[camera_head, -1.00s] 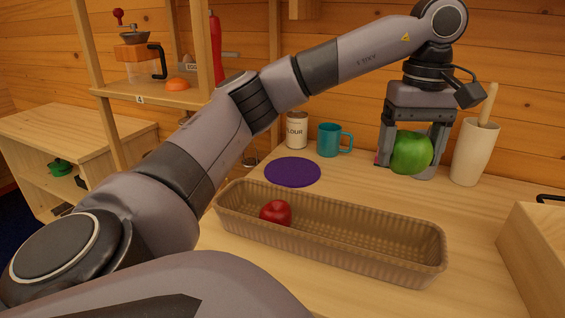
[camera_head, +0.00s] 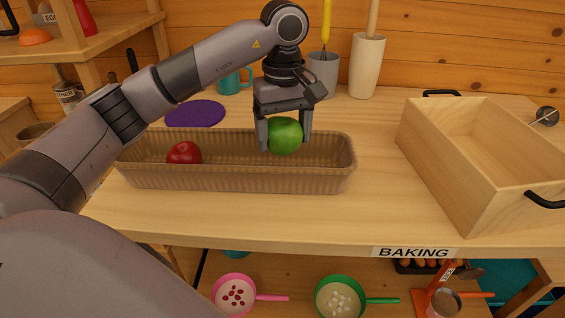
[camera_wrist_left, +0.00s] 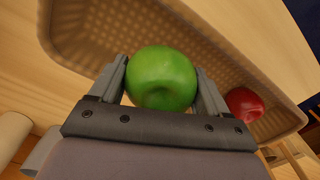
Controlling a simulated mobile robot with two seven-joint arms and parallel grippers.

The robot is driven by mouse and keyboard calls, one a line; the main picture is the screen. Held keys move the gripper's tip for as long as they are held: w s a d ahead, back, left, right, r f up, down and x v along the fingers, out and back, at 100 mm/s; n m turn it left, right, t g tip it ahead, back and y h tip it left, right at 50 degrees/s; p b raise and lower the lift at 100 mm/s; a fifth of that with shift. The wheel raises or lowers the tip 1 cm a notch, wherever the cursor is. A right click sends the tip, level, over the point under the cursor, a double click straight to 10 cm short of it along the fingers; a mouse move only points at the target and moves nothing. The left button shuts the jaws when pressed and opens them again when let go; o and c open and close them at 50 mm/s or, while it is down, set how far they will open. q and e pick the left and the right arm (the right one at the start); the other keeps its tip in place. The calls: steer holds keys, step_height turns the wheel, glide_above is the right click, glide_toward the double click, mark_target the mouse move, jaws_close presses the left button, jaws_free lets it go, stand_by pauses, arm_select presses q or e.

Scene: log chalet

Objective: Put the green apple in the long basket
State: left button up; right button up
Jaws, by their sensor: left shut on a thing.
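The green apple (camera_head: 286,136) is held between the two fingers of my left gripper (camera_head: 284,140). In the head view it is over the right half of the long basket (camera_head: 240,178), near or just above the rim level. The left wrist view shows the apple (camera_wrist_left: 162,78) between the fingers (camera_wrist_left: 162,85), with the basket (camera_wrist_left: 90,35) behind it. A red apple (camera_head: 184,153) lies in the left part of the basket; it also shows in the wrist view (camera_wrist_left: 244,104). My right gripper is not in view.
A wooden crate with black handles (camera_head: 480,165) stands right of the basket. Behind are a purple disc (camera_head: 196,114), a teal mug (camera_head: 232,82), a grey holder (camera_head: 322,74) and a tall cream holder (camera_head: 366,68). A shelf marked BAKING (camera_head: 414,252) holds pans below the counter.

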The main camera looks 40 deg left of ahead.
arm_select(q)
step_height(320, 180, down, 6)
steer(key=shift+f, duration=0.15)
stand_by(0.3)
steer(key=shift+f, duration=0.15)
steer(key=o, duration=1.1)
